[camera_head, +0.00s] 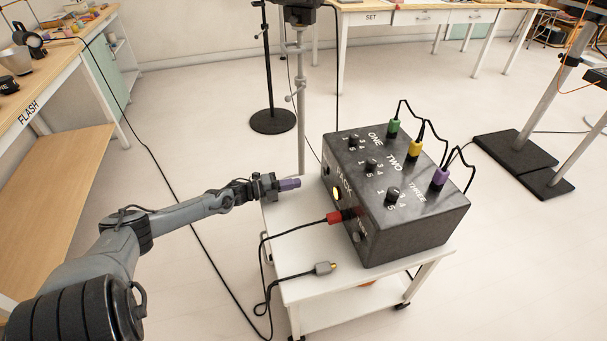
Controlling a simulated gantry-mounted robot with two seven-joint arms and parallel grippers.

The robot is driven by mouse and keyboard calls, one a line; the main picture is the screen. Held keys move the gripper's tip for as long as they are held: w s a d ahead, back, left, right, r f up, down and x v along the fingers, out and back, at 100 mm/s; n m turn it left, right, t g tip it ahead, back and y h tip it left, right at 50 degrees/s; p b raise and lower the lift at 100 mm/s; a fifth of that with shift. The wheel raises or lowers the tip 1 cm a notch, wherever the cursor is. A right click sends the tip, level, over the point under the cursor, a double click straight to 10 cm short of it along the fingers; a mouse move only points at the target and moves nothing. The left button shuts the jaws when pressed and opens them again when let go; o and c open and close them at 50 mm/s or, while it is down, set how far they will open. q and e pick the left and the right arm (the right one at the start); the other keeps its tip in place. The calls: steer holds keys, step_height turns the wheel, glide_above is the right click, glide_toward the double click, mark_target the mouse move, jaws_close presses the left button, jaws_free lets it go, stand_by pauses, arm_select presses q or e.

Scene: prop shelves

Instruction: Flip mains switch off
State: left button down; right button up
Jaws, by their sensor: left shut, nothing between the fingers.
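The black power pack (407,225) stands on a small white trolley (300,290). Its left face carries a lit, yellowish round part (337,194), the label "PACK", a red plug (335,217) pushed in low down, and a dark knob-like part (360,237) near the front corner. Which of these small parts is the mains switch is too small to tell. My left gripper (290,184) has purplish fingertips, is shut and empty, and points right at that face, above the trolley's left edge. A small gap shows between fingertips and pack. My right gripper is not in view.
Green (393,127), yellow (415,149) and purple (440,178) plugs with black cables stand on the pack's top beside several dials. A stand (272,121) is behind; a bench (60,185) is left.

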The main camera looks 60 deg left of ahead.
arm_select(q)
steer(key=v, duration=0.1)
steer(key=p+v, duration=0.1)
steer(key=v, duration=0.1)
steer(key=p+v, duration=0.1)
steer(key=shift+s+f, duration=0.15)
steer(key=shift+f, duration=0.2)
steer(key=shift+s+a+f, duration=0.1)
steer(key=shift+s+a, duration=0.05)
steer(key=shift+s, duration=0.3)
steer(key=shift+s+a+f, duration=0.1)
steer(key=shift+s, duration=0.3)
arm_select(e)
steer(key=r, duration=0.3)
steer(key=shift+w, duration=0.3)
arm_select(q)
steer(key=shift+w, duration=0.2)
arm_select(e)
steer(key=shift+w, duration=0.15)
arm_select(q)
steer(key=shift+s, duration=0.15)
